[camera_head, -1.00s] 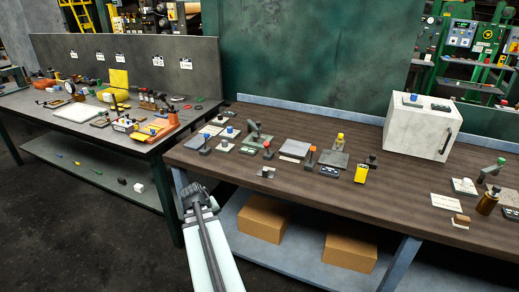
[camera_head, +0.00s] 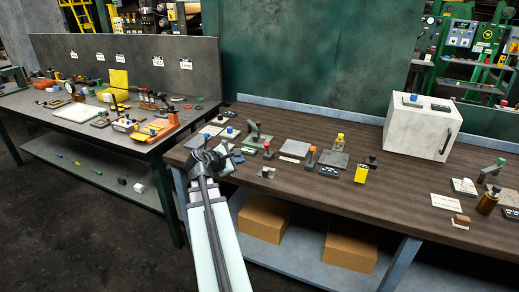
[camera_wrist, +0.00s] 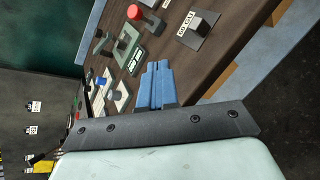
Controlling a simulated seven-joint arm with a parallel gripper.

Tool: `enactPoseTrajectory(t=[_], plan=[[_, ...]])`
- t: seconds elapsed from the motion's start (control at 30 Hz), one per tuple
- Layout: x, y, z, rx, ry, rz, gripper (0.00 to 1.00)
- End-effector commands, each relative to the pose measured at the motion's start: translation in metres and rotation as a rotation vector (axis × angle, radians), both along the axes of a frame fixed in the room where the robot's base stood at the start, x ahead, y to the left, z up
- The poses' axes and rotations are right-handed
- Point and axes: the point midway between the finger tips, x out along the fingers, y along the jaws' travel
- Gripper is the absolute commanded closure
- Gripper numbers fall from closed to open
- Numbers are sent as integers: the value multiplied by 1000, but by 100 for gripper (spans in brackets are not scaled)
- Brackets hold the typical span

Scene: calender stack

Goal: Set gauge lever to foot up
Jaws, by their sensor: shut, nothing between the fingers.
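My gripper (camera_head: 232,158) is at the left front part of the brown bench, over or beside the small devices there. In the wrist view its blue fingers (camera_wrist: 157,84) are together and hold nothing. I cannot tell which device is the gauge lever. A green lever device (camera_head: 254,135) stands just beyond the gripper, and a red-knobbed lever (camera_head: 267,147) is to its right. In the wrist view a red knob (camera_wrist: 134,12) and a green plate (camera_wrist: 130,48) lie ahead, apart from the fingers. My arm hides some devices at the bench's left end.
An orange-topped lever (camera_head: 309,157), a yellow block (camera_head: 361,174) and a white box (camera_head: 420,127) stand further right on the brown bench (camera_head: 335,200). A dark plate with a black block (camera_wrist: 197,28) is near the fingers. A cluttered second bench (camera_head: 95,132) is at left.

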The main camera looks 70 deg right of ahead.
Motion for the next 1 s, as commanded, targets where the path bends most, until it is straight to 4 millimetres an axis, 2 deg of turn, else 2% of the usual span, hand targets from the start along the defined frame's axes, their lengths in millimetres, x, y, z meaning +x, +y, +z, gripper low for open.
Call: enactPoseTrajectory(t=[0.2, 0.4, 0.63, 1.0], plan=[[-1, -5, 10, 10, 301, 141, 100], [1, -5, 10, 42, 473, 232, 100], [1, -5, 10, 61, 556, 272, 100], [1, -5, 10, 62, 560, 274, 100]])
